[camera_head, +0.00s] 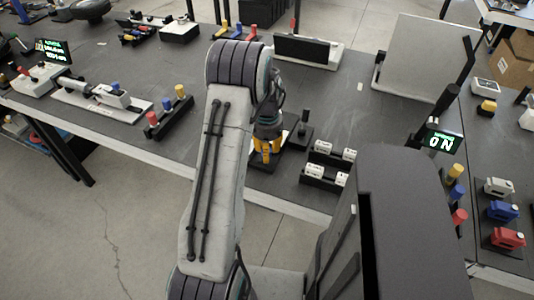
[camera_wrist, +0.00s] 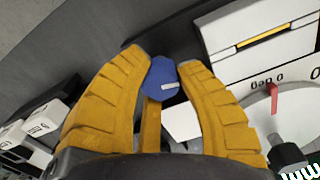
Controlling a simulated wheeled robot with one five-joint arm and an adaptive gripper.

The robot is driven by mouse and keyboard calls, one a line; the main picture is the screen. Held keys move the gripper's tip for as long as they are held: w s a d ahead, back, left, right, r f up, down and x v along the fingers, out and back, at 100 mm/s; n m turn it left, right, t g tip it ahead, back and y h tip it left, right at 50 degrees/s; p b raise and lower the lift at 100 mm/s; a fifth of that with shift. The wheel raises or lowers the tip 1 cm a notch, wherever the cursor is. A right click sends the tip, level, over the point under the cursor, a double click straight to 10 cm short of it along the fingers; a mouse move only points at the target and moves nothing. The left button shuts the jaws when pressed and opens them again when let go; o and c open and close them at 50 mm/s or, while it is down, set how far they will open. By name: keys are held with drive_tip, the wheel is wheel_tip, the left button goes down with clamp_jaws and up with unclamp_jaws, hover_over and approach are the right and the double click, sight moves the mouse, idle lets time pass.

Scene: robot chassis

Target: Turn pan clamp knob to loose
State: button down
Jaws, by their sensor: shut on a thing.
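A blue knob with a white mark (camera_wrist: 162,79) sits between the tips of my gripper's yellow fingers in the wrist view. My gripper (camera_wrist: 164,68) is shut on this knob. The mark lies nearly level, tilted slightly, in the picture. A white plate with a red pointer (camera_wrist: 273,98) and the lettering "0 deg" stands to the right of the knob. In the head view, my gripper (camera_head: 267,152) points down over the table's front part, partly behind my arm. The knob is hidden there.
A black post on a base (camera_head: 303,131) stands close right of my gripper. A black rack of white blocks (camera_head: 327,167) lies further right. A black holder with coloured pegs (camera_head: 169,117) is at left. The dark table (camera_head: 345,105) has bare room behind the rack.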

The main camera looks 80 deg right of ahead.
drive_tip(key=n+b, duration=0.1)
drive_tip(key=n, duration=0.3)
drive_tip(key=shift+f+n, duration=0.15)
drive_tip(key=shift+n, duration=0.15)
drive_tip(key=n+b, duration=0.1)
drive_tip(key=n, duration=0.4)
drive_tip(key=shift+n, duration=0.3)
drive_tip(key=n+b, duration=0.1)
drive_tip(key=n, duration=0.4)
drive_tip(key=shift+a, duration=0.1)
drive_tip(key=n, duration=0.5)
drive_tip(key=c, duration=0.8)
unclamp_jaws()
